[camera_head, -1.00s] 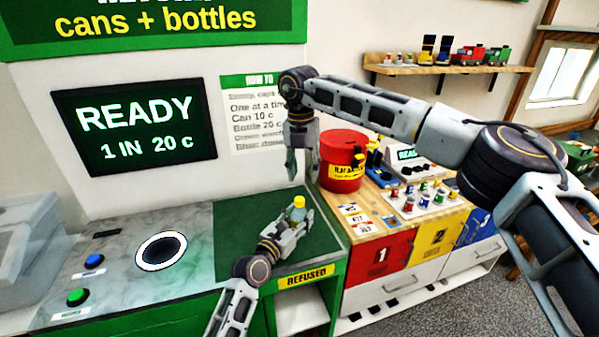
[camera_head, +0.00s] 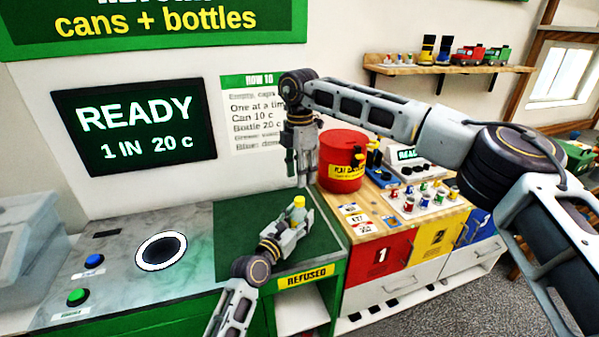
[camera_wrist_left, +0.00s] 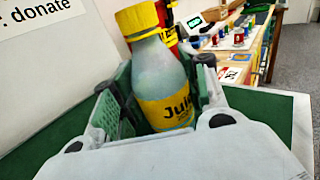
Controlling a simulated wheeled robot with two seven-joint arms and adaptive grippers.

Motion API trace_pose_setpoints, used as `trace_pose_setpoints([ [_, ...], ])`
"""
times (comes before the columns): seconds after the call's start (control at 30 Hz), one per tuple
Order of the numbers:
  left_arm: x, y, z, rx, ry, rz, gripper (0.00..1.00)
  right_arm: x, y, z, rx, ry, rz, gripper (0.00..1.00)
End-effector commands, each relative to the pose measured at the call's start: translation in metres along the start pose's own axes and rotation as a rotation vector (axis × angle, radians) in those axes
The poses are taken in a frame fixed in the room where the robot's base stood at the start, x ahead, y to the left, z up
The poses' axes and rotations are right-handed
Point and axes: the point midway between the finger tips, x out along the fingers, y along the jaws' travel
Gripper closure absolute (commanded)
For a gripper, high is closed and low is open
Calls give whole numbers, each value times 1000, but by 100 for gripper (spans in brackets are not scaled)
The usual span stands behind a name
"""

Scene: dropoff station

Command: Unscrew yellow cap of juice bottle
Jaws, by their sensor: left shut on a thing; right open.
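The juice bottle (camera_head: 297,212) stands upright over the green mat, with its yellow cap (camera_head: 299,201) on top. My left gripper (camera_head: 295,227) is shut on the bottle's body. In the left wrist view the bottle (camera_wrist_left: 160,82) has a yellow label and stands between the two fingers, and its yellow cap (camera_wrist_left: 137,20) is on the neck. My right gripper (camera_head: 302,170) points down, open and empty, above and behind the bottle, apart from the cap.
A red container (camera_head: 342,160) stands right of my right gripper on the wooden counter. The green mat (camera_head: 235,235) is clear left of the bottle. A round opening (camera_head: 161,251), a blue button (camera_head: 94,261) and a green button (camera_head: 77,297) lie further left.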

Motion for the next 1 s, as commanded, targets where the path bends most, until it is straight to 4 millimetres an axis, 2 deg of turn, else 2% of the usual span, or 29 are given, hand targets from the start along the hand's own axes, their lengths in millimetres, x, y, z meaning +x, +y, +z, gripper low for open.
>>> trace_pose_setpoints([
  [0.6,0,0,0,0,0,0,100,0,2,-2,482,13,6,57],
  [1.0,0,0,0,0,0,0,100,0,2,-2,603,13,5,57],
])
